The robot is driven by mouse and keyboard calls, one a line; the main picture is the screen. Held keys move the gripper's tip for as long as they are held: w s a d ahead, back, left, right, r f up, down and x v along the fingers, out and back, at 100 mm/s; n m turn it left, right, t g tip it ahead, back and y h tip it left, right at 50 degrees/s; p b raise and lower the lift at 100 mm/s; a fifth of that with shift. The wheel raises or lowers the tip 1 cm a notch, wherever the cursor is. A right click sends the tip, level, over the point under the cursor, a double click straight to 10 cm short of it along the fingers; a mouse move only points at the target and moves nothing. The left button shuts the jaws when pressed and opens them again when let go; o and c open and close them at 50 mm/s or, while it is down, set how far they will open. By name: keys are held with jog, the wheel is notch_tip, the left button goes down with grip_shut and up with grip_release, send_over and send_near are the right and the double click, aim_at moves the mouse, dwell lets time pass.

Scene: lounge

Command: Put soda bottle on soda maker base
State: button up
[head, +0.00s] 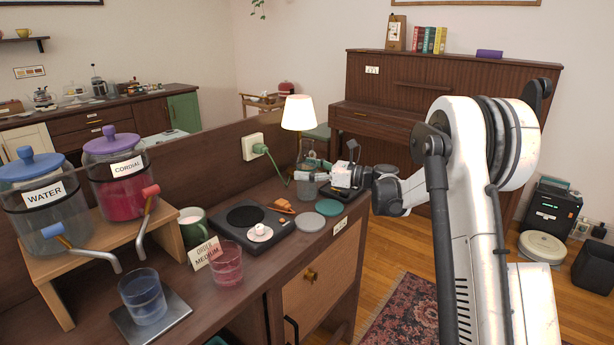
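A clear, glass-like vessel (307,187) stands at the far end of the dark counter, in front of the lamp. It may be the soda bottle, but it is small and partly covered by my gripper. My gripper (331,178) is at its right side, at the end of my outstretched white arm. I cannot tell whether its fingers are around the vessel, touching it or apart from it. No soda maker base can be clearly made out. A flat black appliance with a round plate (243,215) lies nearer on the counter.
Two round coasters, one grey (310,222) and one green (329,207), lie near the counter's right edge. A lit lamp (298,112) stands behind.

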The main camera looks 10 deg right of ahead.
aim_at(307, 159)
grip_shut()
dwell(0.3)
jog(key=shift+r, duration=0.1)
jog(key=shift+r+p, duration=0.45)
jog(key=shift+r, duration=1.05)
jog(key=s+a+r+p, duration=0.2)
jog(key=s+a+r, duration=0.3)
jog(key=a+r, duration=0.2)
jog(key=shift+s+a+r, duration=0.4)
jog(key=shift+a, duration=1)
